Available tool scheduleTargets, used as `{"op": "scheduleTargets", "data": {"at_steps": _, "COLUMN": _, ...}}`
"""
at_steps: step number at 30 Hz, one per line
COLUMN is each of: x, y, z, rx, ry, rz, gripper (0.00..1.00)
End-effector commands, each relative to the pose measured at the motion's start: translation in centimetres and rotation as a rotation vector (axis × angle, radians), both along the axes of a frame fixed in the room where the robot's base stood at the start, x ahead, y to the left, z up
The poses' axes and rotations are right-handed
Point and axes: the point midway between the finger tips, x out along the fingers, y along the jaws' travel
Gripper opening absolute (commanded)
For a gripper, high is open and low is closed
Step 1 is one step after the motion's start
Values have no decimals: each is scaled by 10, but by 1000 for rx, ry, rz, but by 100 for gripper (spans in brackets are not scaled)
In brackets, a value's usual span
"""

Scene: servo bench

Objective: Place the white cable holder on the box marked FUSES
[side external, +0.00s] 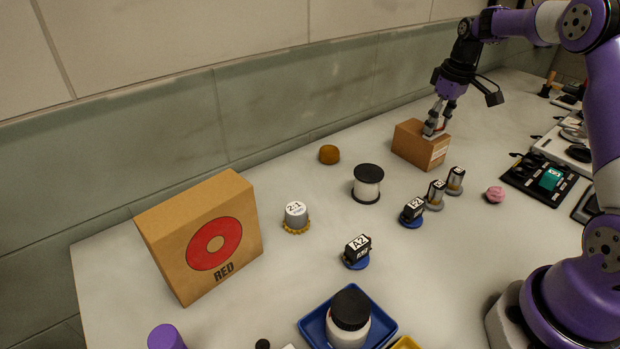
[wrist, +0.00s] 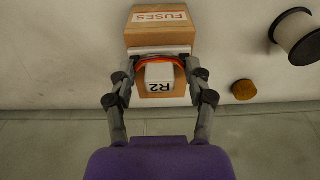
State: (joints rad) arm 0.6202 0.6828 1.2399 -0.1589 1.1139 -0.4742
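The box marked FUSES (side external: 414,146) is a brown carton standing near the back wall; its label shows in the wrist view (wrist: 160,17). The white cable holder (wrist: 159,77), with an R2 label and an orange cable looped around it, is at the top of the box. My gripper (wrist: 160,67) has one finger on each side of the holder, and the fingers appear shut on it. In the side view my gripper (side external: 435,128) points down over the box top. The fingers partly hide the holder there, and any gap beneath it cannot be told.
A black-and-white spool (side external: 367,184) and a brown round lump (side external: 329,154) stand left of the box. Small labelled blocks (side external: 412,211) stand in front of it. A large carton marked RED (side external: 205,240) is at left. The wall runs close behind the box.

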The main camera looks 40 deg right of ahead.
Motion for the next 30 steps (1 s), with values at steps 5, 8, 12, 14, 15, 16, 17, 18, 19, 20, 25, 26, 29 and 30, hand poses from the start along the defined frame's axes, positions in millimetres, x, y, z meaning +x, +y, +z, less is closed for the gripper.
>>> {"op": "scheduleTargets", "data": {"at_steps": 5, "x": 0, "y": 0, "z": 1, "rx": -1, "ry": -1, "rz": 0, "gripper": 60}}
{"op": "scheduleTargets", "data": {"at_steps": 8, "x": 0, "y": -1, "z": 8, "rx": -2, "ry": -4, "rz": -1, "gripper": 60}}
{"op": "scheduleTargets", "data": {"at_steps": 12, "x": -3, "y": -1, "z": 32, "rx": -4, "ry": -6, "rz": 0, "gripper": 60}}
{"op": "scheduleTargets", "data": {"at_steps": 14, "x": -4, "y": -1, "z": 43, "rx": -3, "ry": -5, "rz": 0, "gripper": 60}}
{"op": "scheduleTargets", "data": {"at_steps": 15, "x": -5, "y": -1, "z": 50, "rx": -3, "ry": -5, "rz": -1, "gripper": 60}}
{"op": "scheduleTargets", "data": {"at_steps": 16, "x": -6, "y": -1, "z": 55, "rx": -4, "ry": -4, "rz": 0, "gripper": 60}}
{"op": "scheduleTargets", "data": {"at_steps": 17, "x": -6, "y": -1, "z": 60, "rx": -3, "ry": -5, "rz": 0, "gripper": 60}}
{"op": "scheduleTargets", "data": {"at_steps": 18, "x": -7, "y": -1, "z": 65, "rx": -1, "ry": -5, "rz": 0, "gripper": 60}}
{"op": "scheduleTargets", "data": {"at_steps": 19, "x": -7, "y": 0, "z": 69, "rx": 0, "ry": -4, "rz": -1, "gripper": 60}}
{"op": "scheduleTargets", "data": {"at_steps": 20, "x": -8, "y": 0, "z": 72, "rx": -1, "ry": -4, "rz": 0, "gripper": 60}}
{"op": "scheduleTargets", "data": {"at_steps": 25, "x": -9, "y": 28, "z": 95, "rx": -8, "ry": -32, "rz": 5, "gripper": 60}}
{"op": "scheduleTargets", "data": {"at_steps": 26, "x": -10, "y": 40, "z": 100, "rx": -10, "ry": -43, "rz": 6, "gripper": 60}}
{"op": "scheduleTargets", "data": {"at_steps": 29, "x": -20, "y": 89, "z": 120, "rx": -16, "ry": -99, "rz": 7, "gripper": 60}}
{"op": "scheduleTargets", "data": {"at_steps": 30, "x": -29, "y": 110, "z": 126, "rx": -18, "ry": -125, "rz": 8, "gripper": 60}}
